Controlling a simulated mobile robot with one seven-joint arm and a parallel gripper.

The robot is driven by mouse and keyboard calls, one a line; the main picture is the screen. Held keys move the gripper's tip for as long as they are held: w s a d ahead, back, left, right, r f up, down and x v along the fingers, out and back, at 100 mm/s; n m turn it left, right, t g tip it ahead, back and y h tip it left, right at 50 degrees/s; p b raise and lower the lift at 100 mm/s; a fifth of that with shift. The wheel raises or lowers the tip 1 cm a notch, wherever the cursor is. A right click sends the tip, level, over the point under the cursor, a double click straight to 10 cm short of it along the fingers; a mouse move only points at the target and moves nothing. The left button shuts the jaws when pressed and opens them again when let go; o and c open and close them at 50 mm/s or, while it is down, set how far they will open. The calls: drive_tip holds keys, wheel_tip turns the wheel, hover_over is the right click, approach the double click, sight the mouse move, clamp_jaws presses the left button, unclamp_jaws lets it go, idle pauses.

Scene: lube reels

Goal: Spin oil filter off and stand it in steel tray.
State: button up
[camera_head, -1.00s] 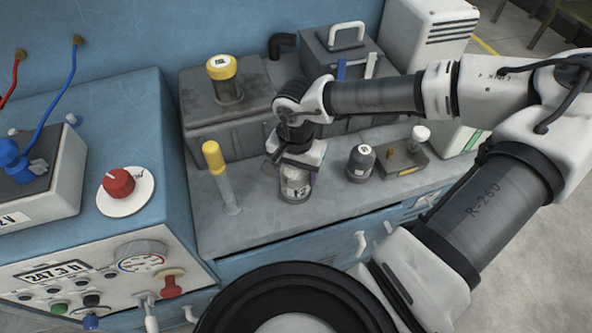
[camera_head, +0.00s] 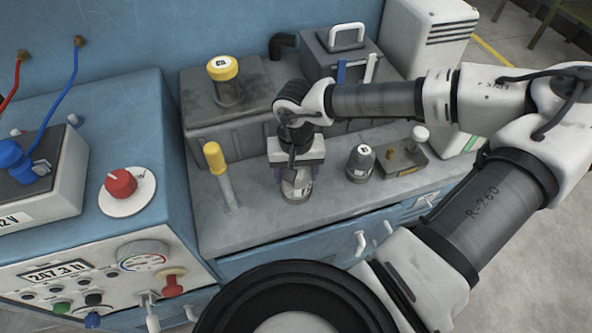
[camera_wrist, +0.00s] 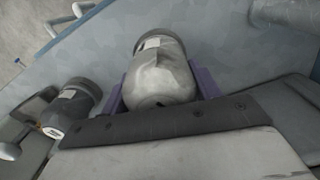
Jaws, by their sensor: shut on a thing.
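A grey canister, apparently the oil filter (camera_head: 297,188), stands upright over the grey bench top, with a pale label on its side. My gripper (camera_head: 292,176) points down over it from above, its two purple fingers on either side of the canister. In the wrist view the canister (camera_wrist: 160,72) sits between the fingers, with a darker rim at its far end. What lies under the canister is hard to make out. A small flat grey tray-like piece (camera_head: 402,170) with a brass fitting lies to the right; I cannot tell whether it is the steel tray.
A second, darker canister (camera_head: 360,163) stands close to the right of my gripper. A yellow-capped tube (camera_head: 222,175) stands to the left. A grey tank with a yellow-capped filler (camera_head: 225,80) stands behind. The bench front (camera_head: 270,232) is clear.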

drive_tip(key=n, duration=0.5)
drive_tip(key=shift+n, duration=0.3)
drive_tip(key=n, duration=0.4)
drive_tip(key=shift+s+f+n+p, duration=0.1)
drive_tip(key=shift+n+p, duration=0.3)
drive_tip(key=o, duration=1.2)
drive_tip(key=shift+o, duration=0.3)
